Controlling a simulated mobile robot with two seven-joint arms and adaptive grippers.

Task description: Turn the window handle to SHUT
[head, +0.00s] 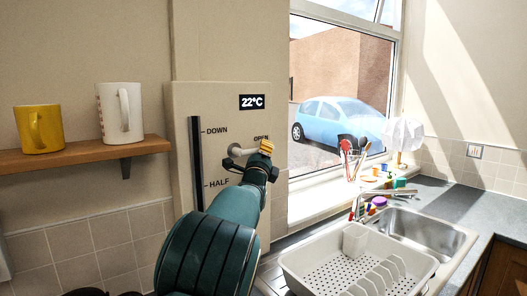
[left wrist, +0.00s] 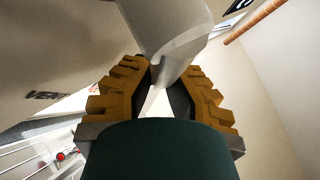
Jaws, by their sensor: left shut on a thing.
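The window handle (head: 236,151) is a white bar on a beige wall panel (head: 222,98), below the 22°C display. It extends right from its round base, level with the lettering OPEN, which is partly covered. My left gripper (head: 267,147) is at the handle's right end. In the left wrist view, the yellow ridged fingers of my left gripper (left wrist: 163,82) close around the pale handle (left wrist: 170,28). The lettering VENT shows at the left there. SHUT is not visible in either view. My right gripper is not in view.
A dark slot (head: 197,160) marked DOWN and HALF runs down the panel. A shelf (head: 75,156) at left holds a yellow mug (head: 40,130) and a white mug (head: 120,112). A dish rack (head: 305,268) and sink (head: 440,240) are at right, below the window.

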